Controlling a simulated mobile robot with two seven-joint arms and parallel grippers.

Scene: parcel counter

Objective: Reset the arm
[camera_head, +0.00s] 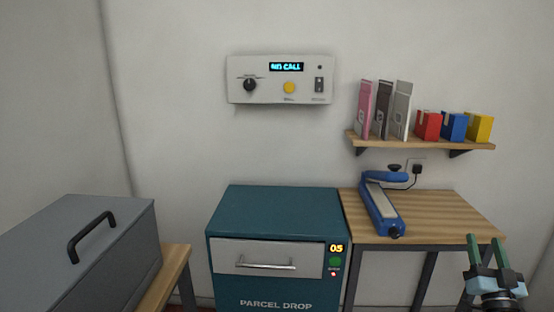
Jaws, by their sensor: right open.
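My right gripper (486,254) shows at the lower right corner, its two green fingers pointing up and spread apart. It is open and nothing shows between the fingers. It appears in front of the right edge of the wooden table (445,212). My left gripper is not in view.
A teal parcel drop box (275,204) with a silver-handled drawer (267,265) stands in the middle. A blue sealer (382,208) lies on the table. A shelf (420,143) holds folders and small boxes. A wall panel (280,80) reads NO CALL. A grey lidded box (80,240) stands left.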

